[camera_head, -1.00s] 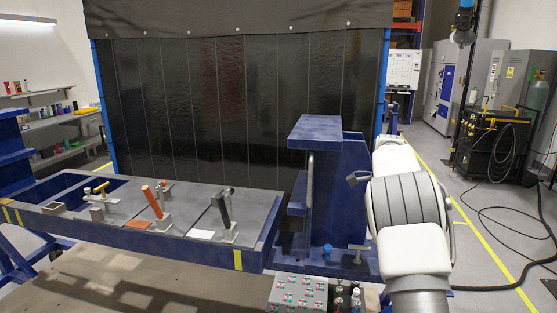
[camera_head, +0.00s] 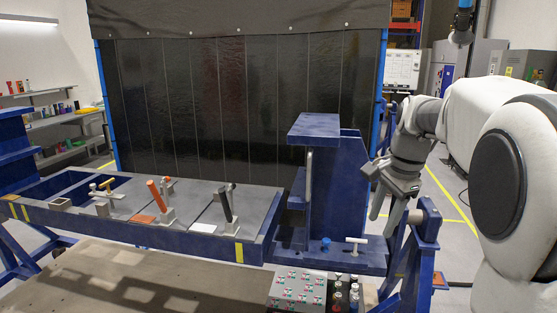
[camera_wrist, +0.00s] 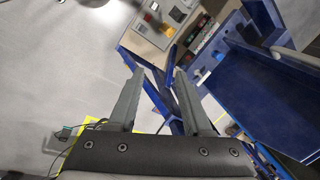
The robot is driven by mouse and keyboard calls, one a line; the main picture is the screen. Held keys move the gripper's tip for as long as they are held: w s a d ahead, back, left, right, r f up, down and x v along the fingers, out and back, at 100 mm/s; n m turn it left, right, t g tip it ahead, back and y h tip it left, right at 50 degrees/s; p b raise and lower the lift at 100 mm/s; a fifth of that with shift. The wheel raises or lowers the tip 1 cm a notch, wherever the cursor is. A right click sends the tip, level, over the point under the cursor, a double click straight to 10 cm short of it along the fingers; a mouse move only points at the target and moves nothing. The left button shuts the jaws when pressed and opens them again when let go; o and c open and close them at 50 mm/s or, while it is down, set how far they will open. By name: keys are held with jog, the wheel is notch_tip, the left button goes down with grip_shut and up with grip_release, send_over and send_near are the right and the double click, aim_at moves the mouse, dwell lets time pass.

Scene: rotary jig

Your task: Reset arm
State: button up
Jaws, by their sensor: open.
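My gripper (camera_head: 382,220) is in the head view, right of the blue upright of the rotary jig (camera_head: 350,185). Its fingers point down and it is open and empty. In the wrist view the two fingers of my gripper (camera_wrist: 159,76) stand apart with nothing between them. Blue jig framework shows beyond the fingertips and at the right of that view. My arm reaches in from the right edge of the head view.
The jig's flat blue-framed table (camera_head: 185,222) carries several clamps, among them an orange-handled clamp (camera_head: 157,196) and a black-handled clamp (camera_head: 225,203). A control box (camera_head: 297,289) with several buttons stands at the front. A dark curtain (camera_head: 230,100) hangs behind. Open floor lies right.

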jog(key=s+a+f+n+t, duration=0.1)
jog(key=s+n, duration=0.3)
jog(key=s, duration=0.4)
jog(key=s+a+f+n+t, duration=0.1)
jog(key=s+a+n, duration=0.3)
jog(key=s, duration=0.4)
jog(key=s+a+f+n+t, duration=0.1)
jog(key=s+a+n, duration=0.1)
jog(key=s+n, duration=0.4)
jog(key=s, duration=0.2)
jog(key=shift+s+a+h, duration=0.3)
jog(key=shift+h, duration=0.1)
jog(key=shift+f, duration=0.1)
